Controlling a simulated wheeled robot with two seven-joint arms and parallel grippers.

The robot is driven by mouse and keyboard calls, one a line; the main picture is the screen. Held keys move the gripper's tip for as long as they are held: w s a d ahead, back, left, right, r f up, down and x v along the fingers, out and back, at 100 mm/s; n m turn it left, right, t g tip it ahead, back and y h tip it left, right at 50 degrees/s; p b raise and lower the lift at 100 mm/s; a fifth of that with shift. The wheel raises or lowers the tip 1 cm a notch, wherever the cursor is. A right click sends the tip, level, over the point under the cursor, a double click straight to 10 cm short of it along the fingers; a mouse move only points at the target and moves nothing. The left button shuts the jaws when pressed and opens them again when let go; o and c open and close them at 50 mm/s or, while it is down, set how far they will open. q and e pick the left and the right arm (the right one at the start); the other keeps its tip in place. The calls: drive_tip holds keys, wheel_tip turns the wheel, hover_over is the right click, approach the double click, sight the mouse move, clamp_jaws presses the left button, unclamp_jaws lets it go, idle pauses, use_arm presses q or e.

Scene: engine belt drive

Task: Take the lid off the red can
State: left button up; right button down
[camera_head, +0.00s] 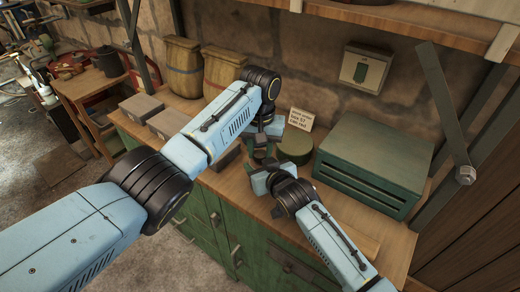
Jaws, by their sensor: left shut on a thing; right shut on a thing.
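My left gripper (262,148) reaches down over the bench from above, close to my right gripper (262,183), which comes in from the lower right. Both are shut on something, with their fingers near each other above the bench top. The grippers and wrists cover what they hold. I cannot make out the red can or its lid, nor tell which gripper holds which part.
A round green tin (296,146) stands just right of the grippers, with a small written card (300,119) behind it. A green slatted metal box (374,168) stands further right on the wooden bench (222,183). Grey boxes (141,107) and tan barrels (182,67) stand left.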

sight(260, 154)
use_arm(q)
drive_tip(key=shift+n, duration=1.3)
drive_tip(key=shift+r, duration=0.2)
drive_tip(key=shift+r, duration=0.95)
drive_tip(key=shift+r, duration=0.1)
drive_tip(key=shift+r, duration=1.9)
use_arm(e)
drive_tip(key=c, duration=0.5)
unclamp_jaws()
drive_tip(key=shift+s, duration=0.1)
